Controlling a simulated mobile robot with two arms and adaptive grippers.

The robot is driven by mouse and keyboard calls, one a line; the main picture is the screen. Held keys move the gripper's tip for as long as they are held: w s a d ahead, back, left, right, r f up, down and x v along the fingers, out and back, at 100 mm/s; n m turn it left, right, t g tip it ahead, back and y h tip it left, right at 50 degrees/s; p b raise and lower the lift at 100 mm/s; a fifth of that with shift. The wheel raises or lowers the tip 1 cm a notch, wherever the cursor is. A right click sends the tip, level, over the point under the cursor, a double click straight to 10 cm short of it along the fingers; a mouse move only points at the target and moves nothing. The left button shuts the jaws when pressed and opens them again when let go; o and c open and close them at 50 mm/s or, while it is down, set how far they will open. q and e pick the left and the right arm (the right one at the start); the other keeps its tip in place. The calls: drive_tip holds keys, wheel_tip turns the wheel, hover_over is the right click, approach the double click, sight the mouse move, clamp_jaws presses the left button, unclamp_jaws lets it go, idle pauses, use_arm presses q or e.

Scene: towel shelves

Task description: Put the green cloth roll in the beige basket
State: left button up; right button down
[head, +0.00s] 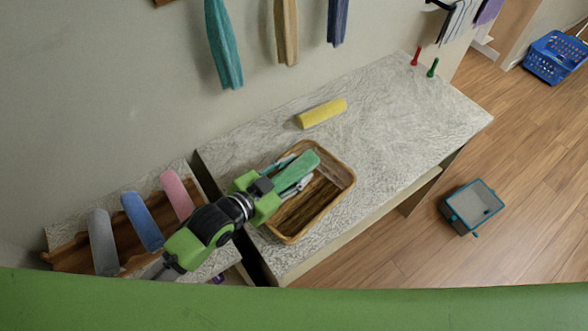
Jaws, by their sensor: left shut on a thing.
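The green cloth roll (300,168) is in my left gripper (287,178), whose fingers close around it. Roll and gripper are over the upper left part of the beige basket (346,197), a rectangular basket with a tan rim and brown striped inside. Whether the roll touches the basket floor I cannot tell. The basket stands on the marble-patterned counter. The bare basket floor shows below and right of the roll. My right gripper is not in view.
A yellow roll (321,114) lies behind the basket on the counter (400,120). Pink (177,194), blue (142,222) and grey (102,242) rolls lie in a brown wavy tray at left. Towels hang on the wall. A teal-edged bin (470,206) stands on the floor.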

sight(278, 181)
use_arm(q)
drive_tip(key=shift+f, duration=0.4)
drive_tip(key=o, duration=1.1)
drive_tip(key=shift+r, duration=0.6)
drive_tip(key=b+v, duration=0.1)
drive_tip(key=v, duration=0.9)
drive_tip(key=shift+s+a+b, duration=0.25)
drive_tip(key=shift+s+b, duration=0.05)
drive_tip(key=shift+b, duration=0.05)
drive_tip(key=shift+s+a+r, duration=0.3)
drive_tip(key=shift+s+r, duration=0.1)
drive_tip(key=shift+r, duration=0.05)
